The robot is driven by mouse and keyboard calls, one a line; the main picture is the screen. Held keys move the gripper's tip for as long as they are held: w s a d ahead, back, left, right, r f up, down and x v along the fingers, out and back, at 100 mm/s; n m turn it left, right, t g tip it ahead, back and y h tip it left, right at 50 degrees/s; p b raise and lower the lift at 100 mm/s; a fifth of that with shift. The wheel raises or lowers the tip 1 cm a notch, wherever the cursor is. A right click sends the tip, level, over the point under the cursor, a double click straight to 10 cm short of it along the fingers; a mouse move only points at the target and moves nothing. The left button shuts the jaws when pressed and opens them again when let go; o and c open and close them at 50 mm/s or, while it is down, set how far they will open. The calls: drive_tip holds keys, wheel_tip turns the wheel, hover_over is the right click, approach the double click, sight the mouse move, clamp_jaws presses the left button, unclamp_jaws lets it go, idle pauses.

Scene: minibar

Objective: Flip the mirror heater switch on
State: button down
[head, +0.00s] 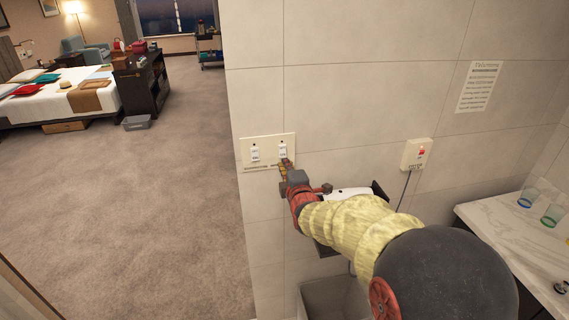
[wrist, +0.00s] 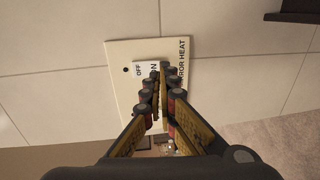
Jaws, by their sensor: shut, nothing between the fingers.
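A cream wall plate (head: 247,143) with two white rocker switches is on the tiled wall in the head view. In the wrist view the plate (wrist: 119,62) shows turned on its side, with the lettering "MIRROR HEAT" partly covered. The mirror heater switch (wrist: 138,72) has "OFF" and "ON" marks beside it; it looks like the right-hand switch (head: 282,149) in the head view. My gripper (head: 286,164) is shut and empty, its fingertips (wrist: 160,72) at this switch near the "ON" mark. I cannot tell whether they touch it. The fingers hide part of the switch, and its position is unclear.
A cream box with a red switch (head: 416,154) and a cable is on the wall to the right. A notice (head: 478,87) hangs above it. A counter (head: 510,232) with glasses stands at the right. Open carpet (head: 160,220) lies at the left.

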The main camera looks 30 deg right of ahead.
sight(282, 151)
drive_tip(key=shift+x, duration=1.2)
drive_tip(key=shift+f+b, duration=0.1)
drive_tip(key=shift+b, duration=0.4)
